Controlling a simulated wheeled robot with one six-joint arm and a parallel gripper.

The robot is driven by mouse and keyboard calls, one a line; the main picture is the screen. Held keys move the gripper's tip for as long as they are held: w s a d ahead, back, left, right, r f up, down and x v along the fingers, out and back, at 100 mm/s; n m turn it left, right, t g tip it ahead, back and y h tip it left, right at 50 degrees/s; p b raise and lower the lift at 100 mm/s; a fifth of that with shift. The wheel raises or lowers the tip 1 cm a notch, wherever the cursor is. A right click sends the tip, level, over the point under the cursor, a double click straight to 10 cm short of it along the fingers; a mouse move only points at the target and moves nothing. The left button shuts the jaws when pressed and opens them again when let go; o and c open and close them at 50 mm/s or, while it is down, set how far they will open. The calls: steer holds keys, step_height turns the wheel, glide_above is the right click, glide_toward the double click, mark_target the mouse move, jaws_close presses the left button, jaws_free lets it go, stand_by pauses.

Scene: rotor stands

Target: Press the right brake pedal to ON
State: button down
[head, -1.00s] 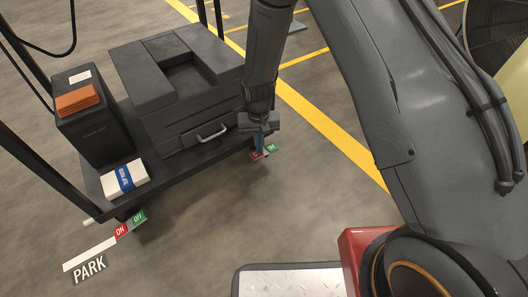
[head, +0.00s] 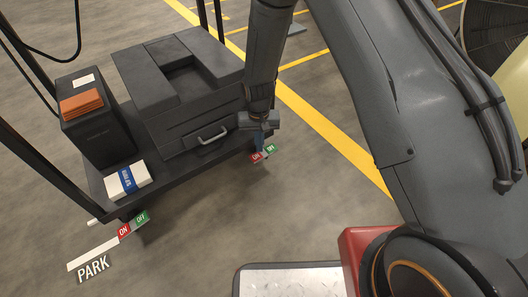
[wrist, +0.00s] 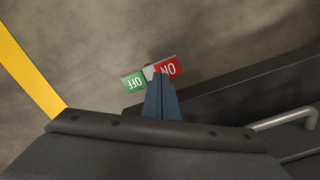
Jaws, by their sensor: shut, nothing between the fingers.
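The right brake pedal (head: 263,153) sits low at the cart's front right corner, with a red ON end and a green OFF end. In the wrist view its ON end (wrist: 170,66) and OFF end (wrist: 132,82) show upside down, with a pale middle between them. My gripper (head: 260,146) is shut and empty, pointing down at this pedal. In the wrist view the blue fingertips (wrist: 158,80) overlap the pedal's middle and the near edge of the ON end. I cannot tell whether they touch it, nor which end is pressed down.
The cart (head: 190,165) carries a large dark machine (head: 185,90), a dark box (head: 97,130) and a white packet (head: 126,181). A left pedal (head: 132,224) shows ON and OFF near the PARK floor label (head: 93,268). Floor in front of the cart is clear.

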step_height(320, 180, up, 5)
steer(key=p, duration=0.3)
steer(key=shift+f+p, duration=0.15)
steer(key=shift+p, duration=0.15)
stand_by(0.3)
